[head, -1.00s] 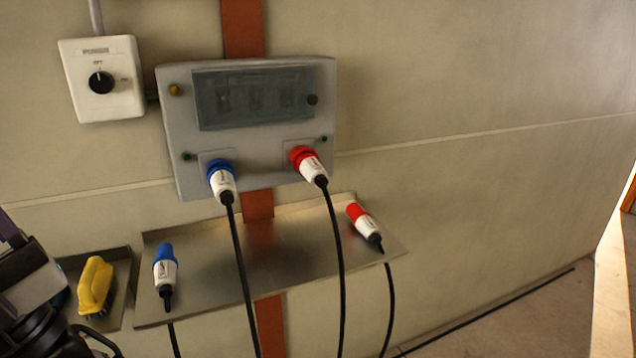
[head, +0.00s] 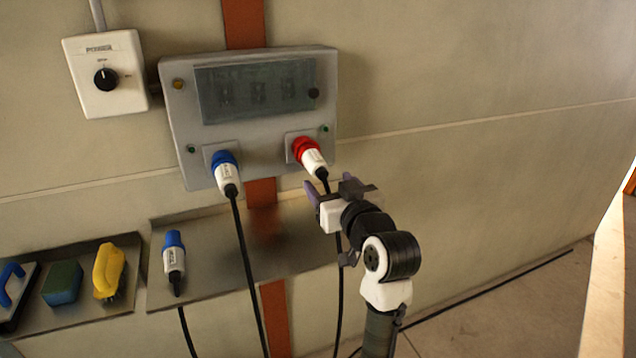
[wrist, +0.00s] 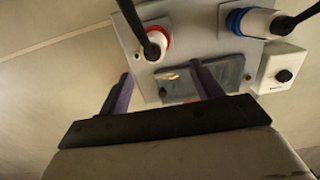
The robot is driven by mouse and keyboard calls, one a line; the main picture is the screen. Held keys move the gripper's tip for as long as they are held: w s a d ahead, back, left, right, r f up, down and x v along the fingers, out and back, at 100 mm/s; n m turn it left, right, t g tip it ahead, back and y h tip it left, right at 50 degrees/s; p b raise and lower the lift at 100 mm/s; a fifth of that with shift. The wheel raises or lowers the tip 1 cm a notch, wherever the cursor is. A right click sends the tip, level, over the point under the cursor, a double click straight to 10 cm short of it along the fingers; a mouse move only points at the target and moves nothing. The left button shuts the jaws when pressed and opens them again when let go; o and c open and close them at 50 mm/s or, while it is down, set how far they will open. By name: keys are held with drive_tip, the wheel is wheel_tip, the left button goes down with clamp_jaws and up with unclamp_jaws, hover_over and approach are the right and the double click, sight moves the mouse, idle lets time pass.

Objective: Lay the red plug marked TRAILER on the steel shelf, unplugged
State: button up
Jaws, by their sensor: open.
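A red-collared plug (head: 311,157) with a white body sits in the right socket of the grey wall box, its black cable hanging down. It also shows in the wrist view (wrist: 157,38). Its label is too small to read. The steel shelf (head: 215,232) is below the box. My gripper (head: 328,190) is open and empty, just below and in front of the plugged-in red plug, apart from it as far as I can tell. In the wrist view its purple fingers (wrist: 162,88) point toward the box. My arm hides the shelf's right part, where a second red plug lay earlier.
A blue plug (head: 226,172) sits in the left socket of the box (head: 180,125). Another blue plug (head: 173,255) lies on the shelf's left. A tray (head: 85,315) holds a yellow-handled brush (head: 108,270) and a sponge (head: 62,283). A dial switch (head: 105,78) is upper left. The shelf's middle is bare.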

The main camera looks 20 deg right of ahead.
sight(316, 165)
drive_tip(key=shift+w+d+f, duration=0.1)
drive_tip(key=shift+w+f, duration=0.05)
drive_tip(key=shift+w, duration=1.6)
drive_tip(key=shift+w+d+f, duration=0.1)
drive_tip(key=shift+w, duration=1.7)
drive_tip(key=shift+w+d+f, duration=0.1)
drive_tip(key=shift+w+f, duration=0.05)
drive_tip(key=shift+w, duration=1.6)
drive_tip(key=c, duration=1.2)
drive_tip(key=shift+o, duration=0.2)
